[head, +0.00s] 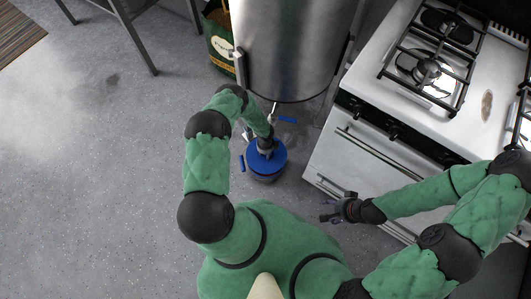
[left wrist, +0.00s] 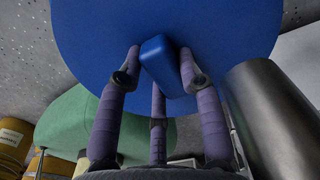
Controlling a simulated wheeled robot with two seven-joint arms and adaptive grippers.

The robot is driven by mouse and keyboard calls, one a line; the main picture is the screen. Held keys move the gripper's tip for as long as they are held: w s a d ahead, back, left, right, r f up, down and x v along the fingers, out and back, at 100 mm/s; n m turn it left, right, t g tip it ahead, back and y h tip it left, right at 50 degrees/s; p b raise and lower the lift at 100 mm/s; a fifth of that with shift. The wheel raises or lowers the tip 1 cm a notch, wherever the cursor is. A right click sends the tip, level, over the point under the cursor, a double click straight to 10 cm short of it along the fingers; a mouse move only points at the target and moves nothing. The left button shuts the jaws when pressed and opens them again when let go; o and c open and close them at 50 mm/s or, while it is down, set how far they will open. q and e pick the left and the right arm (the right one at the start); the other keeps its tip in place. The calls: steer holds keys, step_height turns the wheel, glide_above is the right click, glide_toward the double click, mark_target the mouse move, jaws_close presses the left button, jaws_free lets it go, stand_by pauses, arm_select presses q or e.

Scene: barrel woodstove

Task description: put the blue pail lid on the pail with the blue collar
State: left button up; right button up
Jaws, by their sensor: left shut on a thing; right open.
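The blue pail lid (head: 274,158) is a round disc low beside the steel barrel. A blue block-like knob (left wrist: 168,66) stands up from the lid, which fills the top of the left wrist view (left wrist: 90,35). My left gripper (head: 265,146) is shut on this knob, with its purple fingers around it. The collar's colour is hidden, and I cannot tell whether lid and rim touch. My right gripper (head: 335,211) is open and empty, to the right of the pail.
The large steel barrel (head: 295,45) stands just behind the lid, with a blue-handled tap (head: 287,119) low on it. Another small blue piece (head: 242,163) is left of the pail. A white stove (head: 375,155) stands to the right.

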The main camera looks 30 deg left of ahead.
mark_target(265, 157)
arm_select(q)
steer(key=shift+f, duration=2.1)
steer(key=shift+f, duration=0.75)
stand_by(1.2)
steer(key=o, duration=1.6)
steer(key=shift+c, duration=0.2)
